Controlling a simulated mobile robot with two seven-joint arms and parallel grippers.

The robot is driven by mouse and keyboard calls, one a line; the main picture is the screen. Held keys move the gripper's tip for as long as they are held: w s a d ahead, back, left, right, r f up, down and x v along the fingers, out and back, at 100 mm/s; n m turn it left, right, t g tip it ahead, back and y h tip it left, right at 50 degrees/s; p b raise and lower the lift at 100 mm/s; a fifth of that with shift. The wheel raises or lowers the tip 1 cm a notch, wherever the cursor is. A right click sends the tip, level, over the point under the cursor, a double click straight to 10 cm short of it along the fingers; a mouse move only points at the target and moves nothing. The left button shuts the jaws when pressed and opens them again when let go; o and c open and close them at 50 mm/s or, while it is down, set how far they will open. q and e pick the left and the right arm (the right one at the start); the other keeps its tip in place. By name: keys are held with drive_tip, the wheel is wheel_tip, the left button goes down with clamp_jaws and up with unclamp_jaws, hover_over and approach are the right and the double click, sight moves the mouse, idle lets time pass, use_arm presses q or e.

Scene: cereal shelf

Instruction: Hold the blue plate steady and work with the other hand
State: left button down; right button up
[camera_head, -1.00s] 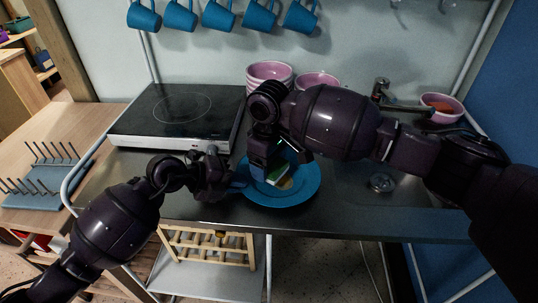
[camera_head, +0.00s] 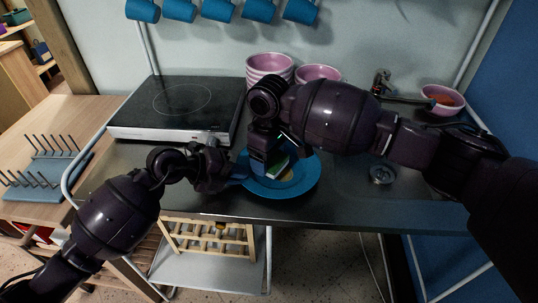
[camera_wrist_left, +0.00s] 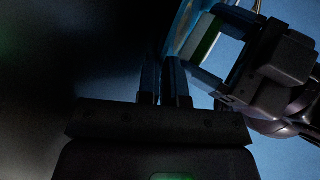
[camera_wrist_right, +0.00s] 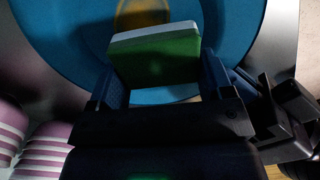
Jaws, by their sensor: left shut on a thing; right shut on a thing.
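The blue plate (camera_head: 305,184) is at the front of the metal counter, with a yellowish-brown patch near its middle. My left gripper (camera_head: 238,178) is shut on the plate's left rim; its fingers also show in the left wrist view (camera_wrist_left: 166,85). My right gripper (camera_head: 274,165) is over the plate, shut on a sponge with a green body and a white face. The sponge (camera_wrist_right: 158,58) shows between the fingers in the right wrist view, close beside the patch (camera_wrist_right: 140,14). I cannot tell whether the sponge touches the plate.
A black cooktop (camera_head: 180,105) stands at the left of the counter. Pink bowls (camera_head: 269,64) stand behind the plate, and another pink bowl (camera_head: 442,106) is by the tap (camera_head: 382,84) at the right. Blue mugs (camera_head: 219,10) hang above. A blue dish rack (camera_head: 40,176) sits at far left.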

sight(279, 151)
drive_tip(key=shift+f, duration=0.65)
drive_tip(key=shift+d, duration=1.15)
drive_tip(key=shift+w+f, duration=0.15)
drive_tip(key=shift+w, duration=0.95)
drive_tip(key=shift+a+f, duration=0.15)
drive_tip(key=shift+a, duration=1)
drive_tip(key=shift+s, duration=1.25)
drive_tip(key=shift+w+d, duration=0.1)
drive_tip(key=shift+d, duration=1)
drive_tip(key=shift+w, duration=1.15)
drive_tip(key=shift+a+f, duration=0.1)
drive_tip(key=shift+a, duration=1)
